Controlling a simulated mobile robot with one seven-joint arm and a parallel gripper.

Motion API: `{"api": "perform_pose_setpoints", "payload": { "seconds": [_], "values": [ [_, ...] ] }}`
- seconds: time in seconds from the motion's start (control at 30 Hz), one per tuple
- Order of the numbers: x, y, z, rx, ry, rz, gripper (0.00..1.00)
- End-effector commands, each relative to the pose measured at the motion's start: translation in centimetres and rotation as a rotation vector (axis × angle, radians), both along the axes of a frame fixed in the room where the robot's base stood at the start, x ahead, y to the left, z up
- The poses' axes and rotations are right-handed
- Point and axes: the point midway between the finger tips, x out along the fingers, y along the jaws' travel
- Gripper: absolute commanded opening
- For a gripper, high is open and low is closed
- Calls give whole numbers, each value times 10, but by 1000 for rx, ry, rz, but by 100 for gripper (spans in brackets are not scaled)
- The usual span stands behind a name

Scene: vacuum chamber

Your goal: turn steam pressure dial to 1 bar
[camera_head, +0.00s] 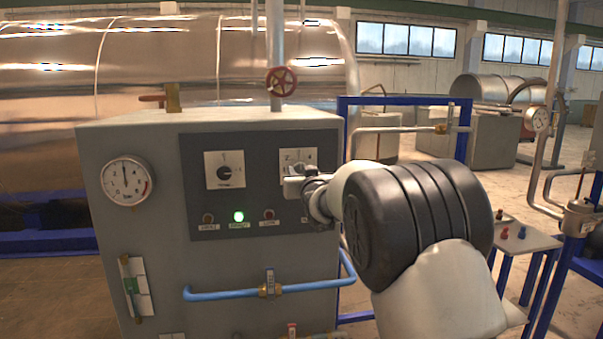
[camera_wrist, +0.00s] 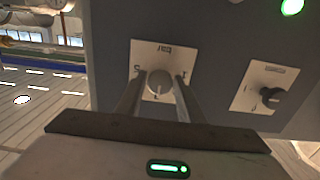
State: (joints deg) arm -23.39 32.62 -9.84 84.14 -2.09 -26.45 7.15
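The pressure dial is the right one on the panel, with a white scale plate (camera_head: 298,155) marked with numbers. In the wrist view its plate (camera_wrist: 150,56) carries the word "bar" and a pale round knob (camera_wrist: 159,84), seen upside down. My gripper (camera_head: 290,186) is in front of this dial and hides its lower part in the head view. In the wrist view my gripper's two fingers (camera_wrist: 160,88) lie on either side of the knob, apart from each other. Contact with the knob cannot be made out. The knob's exact setting is unclear.
A second dial (camera_head: 225,170) with a black knob is beside it on the dark panel. Below are lamps, one lit green (camera_head: 238,216). A round gauge (camera_head: 127,181) is at the left of the cabinet. A blue pipe (camera_head: 222,294) crosses below; a red valve wheel (camera_head: 281,81) rises above.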

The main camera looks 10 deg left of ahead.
Motion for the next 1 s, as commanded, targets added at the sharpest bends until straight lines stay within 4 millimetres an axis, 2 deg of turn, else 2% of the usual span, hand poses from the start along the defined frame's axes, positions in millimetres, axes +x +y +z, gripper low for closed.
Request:
{"api": "perform_pose_setpoints", "payload": {
  "seconds": [0.03,0.13,0.57,1.0],
  "values": [
    [0,0,0,0,0,0,25],
    [0,0,0,0,0,0,8],
    [0,1,-2,-84,-27,1,8],
    [0,0,-4,-443,-132,0,8]
  ]
}}
